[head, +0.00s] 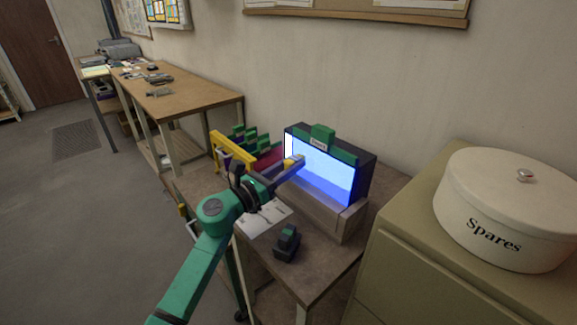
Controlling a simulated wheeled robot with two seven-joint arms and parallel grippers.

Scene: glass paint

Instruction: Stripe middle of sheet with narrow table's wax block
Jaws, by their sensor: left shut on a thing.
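The lit sheet (322,170) stands in a dark box-like frame on the small table, pale at the top and blue lower down. My left gripper (288,170) reaches in from the left in front of the sheet's left part. It is shut on a small block, of which little shows; yellow and blue-violet parts show at the fingertips. Whether the block touches the sheet I cannot tell. My right gripper is not in view.
A rack (235,150) with yellow, green and red parts stands left of the sheet. A dark block-shaped object (287,243) and a white paper (264,217) lie in front. A cabinet with a white Spares tin (505,210) is at the right. A long wooden table (185,96) stands behind left.

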